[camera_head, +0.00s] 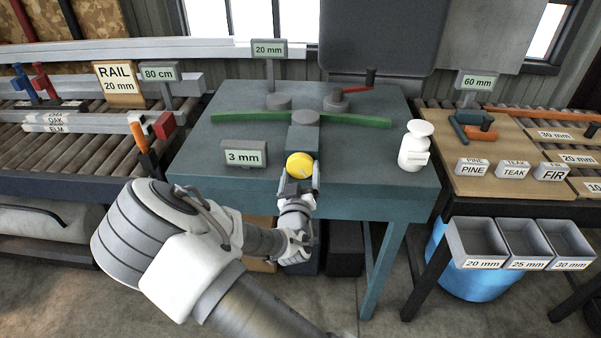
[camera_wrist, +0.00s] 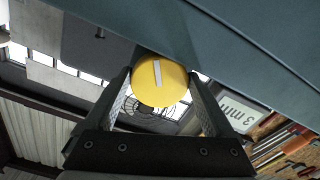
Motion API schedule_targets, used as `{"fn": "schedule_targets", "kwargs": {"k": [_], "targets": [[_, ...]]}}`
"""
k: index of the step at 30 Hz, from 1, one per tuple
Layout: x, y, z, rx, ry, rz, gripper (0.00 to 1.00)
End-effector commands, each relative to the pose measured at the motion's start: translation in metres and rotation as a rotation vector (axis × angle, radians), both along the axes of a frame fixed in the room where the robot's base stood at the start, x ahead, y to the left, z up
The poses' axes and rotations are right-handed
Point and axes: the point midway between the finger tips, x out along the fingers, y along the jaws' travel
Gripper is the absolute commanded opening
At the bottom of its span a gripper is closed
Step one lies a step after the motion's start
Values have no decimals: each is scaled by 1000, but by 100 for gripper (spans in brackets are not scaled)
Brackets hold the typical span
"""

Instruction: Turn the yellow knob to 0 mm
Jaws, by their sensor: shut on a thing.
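The yellow knob (camera_head: 299,164) sits at the front edge of the teal table (camera_head: 205,155), below the grey block in its middle. In the wrist view the round knob (camera_wrist: 160,80) shows a white pointer line on its face. My gripper (camera_head: 298,186) reaches it from the front, with one finger on each side, and is shut on it. The fingers also show in the wrist view (camera_wrist: 162,98). The small display reading 3 mm (camera_head: 243,157) stands on the table left of the knob. It shows partly, turned over, in the wrist view (camera_wrist: 242,108).
A white bottle (camera_head: 415,147) stands on the table's right side. A green bar (camera_head: 355,120) crosses behind the knob, with a 20 mm display (camera_head: 269,49) beyond. Grey bins (camera_head: 475,240) hang at the right bench. A roller conveyor (camera_head: 80,150) is at left.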

Motion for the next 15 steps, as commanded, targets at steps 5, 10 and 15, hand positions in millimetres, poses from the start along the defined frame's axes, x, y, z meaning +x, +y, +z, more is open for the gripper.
{"fn": "schedule_targets", "kwargs": {"k": [5, 10, 15], "targets": [[0, 0, 0, 0, 1, 1, 95], [0, 0, 0, 1, 0, 1, 100], [-3, 1, 0, 1, 1, 1, 100]]}}
